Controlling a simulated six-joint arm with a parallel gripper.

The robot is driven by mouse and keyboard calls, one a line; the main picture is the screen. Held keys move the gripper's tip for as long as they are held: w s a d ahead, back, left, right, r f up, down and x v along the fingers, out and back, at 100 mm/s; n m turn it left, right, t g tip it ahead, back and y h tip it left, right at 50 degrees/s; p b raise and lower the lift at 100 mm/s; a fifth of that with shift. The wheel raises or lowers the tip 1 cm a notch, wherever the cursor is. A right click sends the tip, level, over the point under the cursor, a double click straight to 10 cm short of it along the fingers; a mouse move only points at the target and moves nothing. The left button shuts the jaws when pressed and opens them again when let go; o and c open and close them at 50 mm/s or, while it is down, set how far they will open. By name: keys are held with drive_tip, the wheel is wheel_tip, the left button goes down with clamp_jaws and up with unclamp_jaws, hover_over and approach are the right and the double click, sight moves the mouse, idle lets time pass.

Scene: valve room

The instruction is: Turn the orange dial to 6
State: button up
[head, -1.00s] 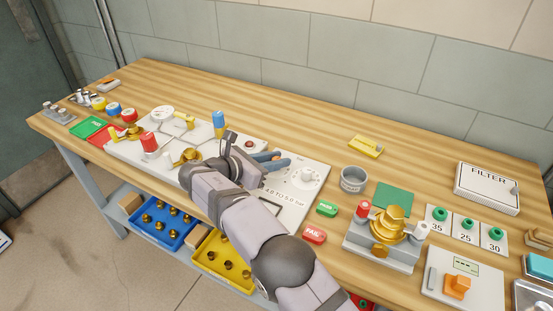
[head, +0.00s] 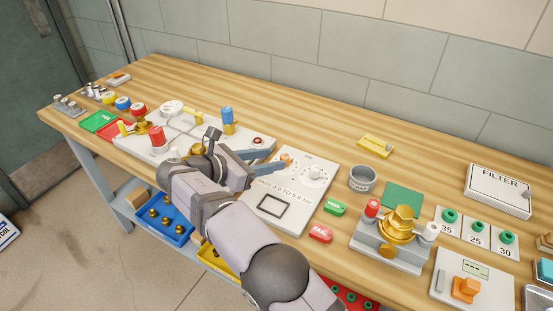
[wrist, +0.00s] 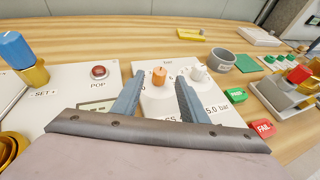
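The orange dial (head: 287,158) is a small upright knob at the back left of a white panel (head: 300,196). In the wrist view the orange dial (wrist: 159,75) shows between and just beyond my fingertips, apart from both. My gripper (head: 281,154) is open, its two blue-grey fingers reaching over the panel from the left. It also shows open in the wrist view (wrist: 159,79). A white dial (head: 316,173) stands right of the orange one, close to the right finger in the wrist view. The orange dial's scale numbers are too small to read.
A board with a red POP button (wrist: 99,72) and a blue-topped valve (head: 228,118) lies left of the panel. A grey cup (head: 362,179), a green PASS tag (head: 335,206) and a red FAIL tag (head: 320,233) lie to the right. Bare wood lies behind the panel.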

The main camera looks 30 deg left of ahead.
drive_tip(key=shift+s+a+r, duration=0.15)
drive_tip(key=shift+s+r, duration=0.05)
drive_tip(key=shift+s, duration=0.2)
